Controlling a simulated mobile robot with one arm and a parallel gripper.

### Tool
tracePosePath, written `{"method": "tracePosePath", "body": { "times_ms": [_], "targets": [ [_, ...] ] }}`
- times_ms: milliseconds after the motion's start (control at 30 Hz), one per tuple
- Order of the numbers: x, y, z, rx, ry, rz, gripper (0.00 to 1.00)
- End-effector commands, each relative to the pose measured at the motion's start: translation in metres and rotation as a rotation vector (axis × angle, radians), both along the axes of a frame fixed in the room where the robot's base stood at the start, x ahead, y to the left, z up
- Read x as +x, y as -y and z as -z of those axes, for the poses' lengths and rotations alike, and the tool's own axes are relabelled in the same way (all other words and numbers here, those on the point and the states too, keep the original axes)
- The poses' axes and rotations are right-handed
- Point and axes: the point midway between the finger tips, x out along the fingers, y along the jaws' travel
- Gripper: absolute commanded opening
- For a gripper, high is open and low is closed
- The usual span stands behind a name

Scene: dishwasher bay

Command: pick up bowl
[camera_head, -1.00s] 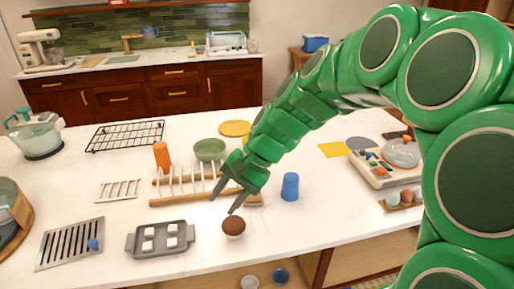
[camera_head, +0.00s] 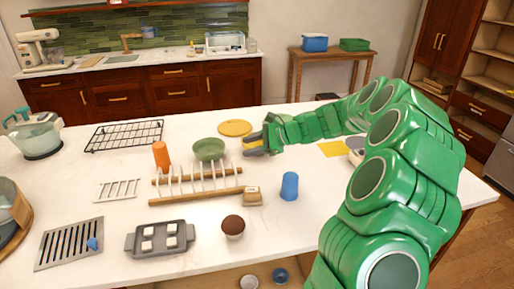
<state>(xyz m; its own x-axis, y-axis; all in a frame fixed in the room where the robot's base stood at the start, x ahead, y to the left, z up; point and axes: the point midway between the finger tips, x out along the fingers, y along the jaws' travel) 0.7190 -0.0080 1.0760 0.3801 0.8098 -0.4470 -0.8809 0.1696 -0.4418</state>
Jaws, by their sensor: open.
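The green bowl (camera_head: 209,149) stands upright on the white counter, behind the wooden dish rack and just right of an orange cup. It looks empty. My gripper (camera_head: 252,145) is to the right of the bowl, its dark fingers pointing left toward it with a gap between them and the bowl. The gripper is open and holds nothing. It is low over the counter, and its exact height cannot be told.
The dish rack (camera_head: 197,187) lies in front of the bowl. An orange cup (camera_head: 161,155) stands left of it, and a yellow disc (camera_head: 235,128) lies behind. A blue cup (camera_head: 289,186), a brown-topped cup (camera_head: 233,227) and a grey tray (camera_head: 160,239) are nearer.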

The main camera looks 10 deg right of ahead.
Motion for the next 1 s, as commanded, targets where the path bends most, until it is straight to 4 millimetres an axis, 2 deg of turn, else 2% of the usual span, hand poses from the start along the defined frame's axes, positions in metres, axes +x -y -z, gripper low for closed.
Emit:
{"method": "tracePosePath", "body": {
  "times_ms": [100,300,500,667,1000],
  "targets": [
    [0.027,0.034,0.018,0.058,-0.039,0.108,0.43],
    [0.058,0.086,0.049,0.14,-0.097,0.266,0.43],
    [0.072,0.116,0.066,0.179,-0.127,0.352,0.43],
    [0.079,0.114,0.072,0.186,-0.132,0.363,0.43],
    [0.107,0.079,0.091,0.186,-0.133,0.362,0.43]
  ]
}}
